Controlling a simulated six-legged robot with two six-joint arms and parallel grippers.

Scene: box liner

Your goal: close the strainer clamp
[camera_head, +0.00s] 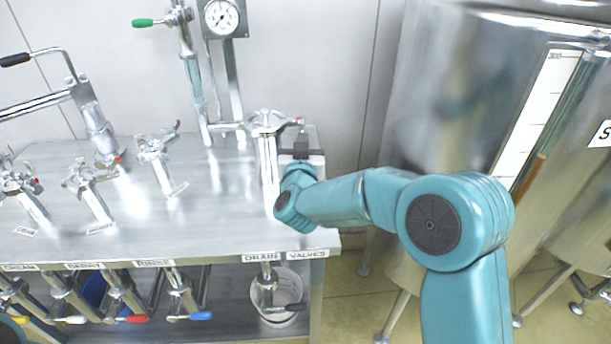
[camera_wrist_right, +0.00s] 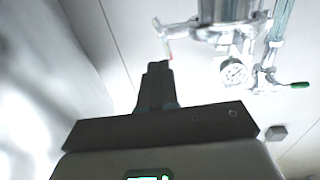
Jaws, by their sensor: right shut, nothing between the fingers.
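The strainer is an upright metal pipe (camera_head: 268,165) on the bench, with a metal clamp (camera_head: 268,122) around its top. A small red-tipped lever (camera_head: 299,121) sticks out from the clamp's right side. My right gripper (camera_head: 301,138) is just right of the strainer, below the lever. In the right wrist view, its dark fingers (camera_wrist_right: 156,72) are shut and empty, and the clamp (camera_wrist_right: 225,32) is beyond them at the upper right. The red-tipped lever (camera_wrist_right: 168,50) hangs close to the fingertips; I cannot tell if they touch. My left gripper is not in view.
A pressure gauge (camera_head: 221,17) and a green-handled valve (camera_head: 143,22) are behind. Several clamped pipe stubs (camera_head: 155,150) stand left on the metal bench (camera_head: 215,215). A large steel tank (camera_head: 450,120) is at right. A bucket (camera_head: 288,288) sits below the bench.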

